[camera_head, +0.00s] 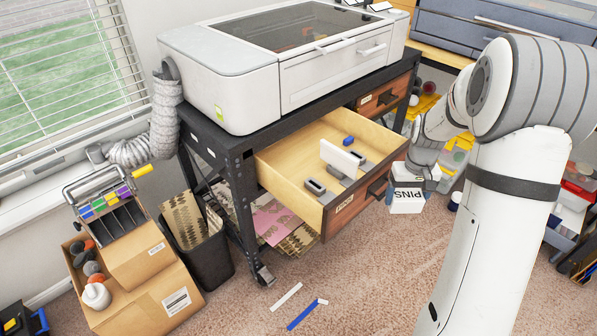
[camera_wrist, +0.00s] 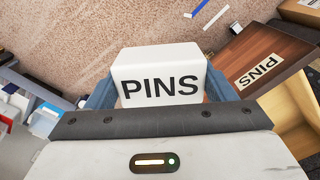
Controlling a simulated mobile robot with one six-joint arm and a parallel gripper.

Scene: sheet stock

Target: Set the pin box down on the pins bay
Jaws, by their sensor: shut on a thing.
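The pin box (camera_head: 407,203) is a small white box with "PINS" in black on its side. My gripper (camera_head: 408,181) is shut on it and holds it in the air, just right of the open drawer's front. In the wrist view the pin box (camera_wrist: 160,77) sits between the blue-grey fingers of my gripper (camera_wrist: 158,92). The open drawer (camera_head: 282,160) has pale wooden walls and a brown front. In the wrist view its front (camera_wrist: 283,48) carries a label reading PINS. Inside are an upright white panel (camera_head: 342,158), grey blocks (camera_head: 316,187) and a blue piece (camera_head: 348,141).
The drawer juts from a black bench (camera_head: 247,150) under a white machine (camera_head: 280,70). A blue marker-like stick (camera_head: 302,315) and a white strip (camera_head: 286,297) lie on the carpet. Bins (camera_head: 575,200) stand at right.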

